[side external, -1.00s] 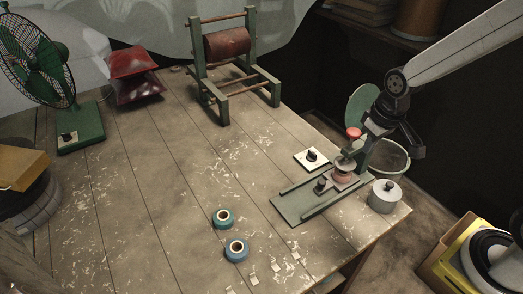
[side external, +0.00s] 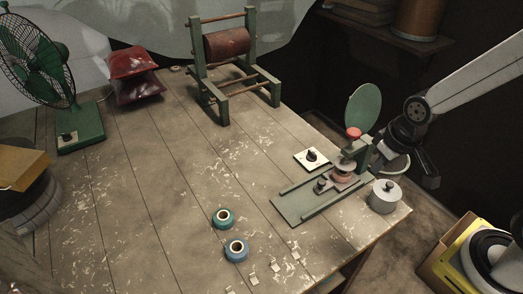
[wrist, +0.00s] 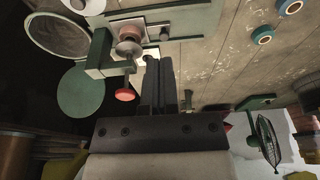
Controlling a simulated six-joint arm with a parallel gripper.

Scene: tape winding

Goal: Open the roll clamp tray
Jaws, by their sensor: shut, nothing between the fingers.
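The clamp device (side external: 298,207) is a green base with rails at the table's right corner. A grey tray (side external: 340,187) on the base carries a small brownish-pink roll (side external: 342,172), under a post with a red knob (side external: 353,133). A black knob (side external: 320,186) stands at the tray's left end. The wrist view shows the roll (wrist: 129,47) and red knob (wrist: 125,95) left of the fingers. My gripper (side external: 432,181) is right of the device, past the table edge and apart from it. Its fingers (wrist: 158,62) are together and empty.
A green disc (side external: 363,106) stands behind the clamp post, and a lidded grey pot (side external: 385,196) sits close in front. A white switch plate (side external: 311,159) lies behind the base. Two tape rolls (side external: 236,250) lie left. The middle of the table is clear.

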